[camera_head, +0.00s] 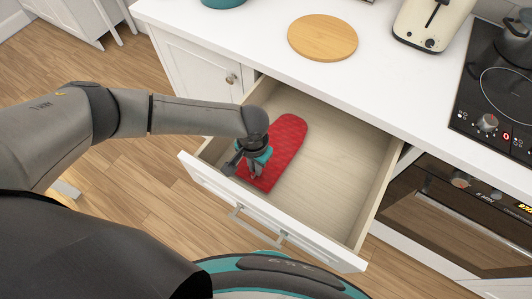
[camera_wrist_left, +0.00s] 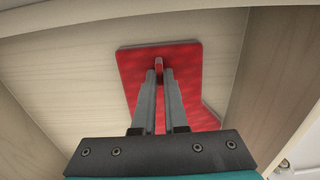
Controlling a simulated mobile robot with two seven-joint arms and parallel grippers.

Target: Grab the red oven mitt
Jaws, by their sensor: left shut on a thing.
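The red oven mitt (camera_head: 287,138) lies flat in the left part of an open drawer (camera_head: 335,178), with a quilted surface. My left gripper (camera_head: 253,174) reaches down into the drawer over the near end of the mitt. In the left wrist view the left gripper (camera_wrist_left: 159,72) has its fingertips close together, shut on a small pinch of the red oven mitt (camera_wrist_left: 188,62). Part of the mitt is hidden behind the fingers. My right gripper is not in view.
The drawer's front panel (camera_head: 270,222) and side walls surround the mitt. The white counter (camera_head: 260,45) above holds a round wooden board (camera_head: 323,37), a cream toaster (camera_head: 432,24) and a black cooktop (camera_head: 500,85). The drawer's right part is empty.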

